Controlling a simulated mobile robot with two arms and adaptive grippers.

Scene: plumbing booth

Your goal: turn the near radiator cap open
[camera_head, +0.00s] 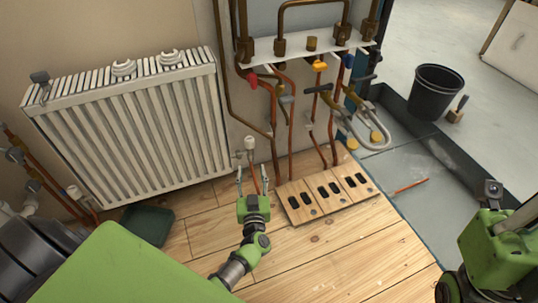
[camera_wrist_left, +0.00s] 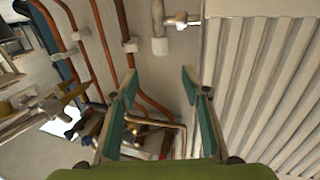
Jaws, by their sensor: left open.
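The near radiator cap (camera_head: 250,143) is a small white cap on the valve by the lower right corner of the white radiator (camera_head: 135,130). It also shows in the left wrist view (camera_wrist_left: 160,47), beside the metal valve fitting (camera_wrist_left: 181,20). My left gripper (camera_head: 253,182) is open and empty. Its fingers stand apart just in front of the cap. In the left wrist view, the gap between the green finger pads (camera_wrist_left: 158,80) lines up with the cap, which lies beyond the fingertips. Another white cap (camera_head: 73,191) sits at the radiator's lower left.
Copper pipes (camera_head: 289,125) and a manifold with coloured handles stand right of the cap. A wooden board with dark slots (camera_head: 326,200) lies on the floor near my left gripper. A dark green bin (camera_head: 147,223) stands under the radiator. A black bucket (camera_head: 434,92) is farther right.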

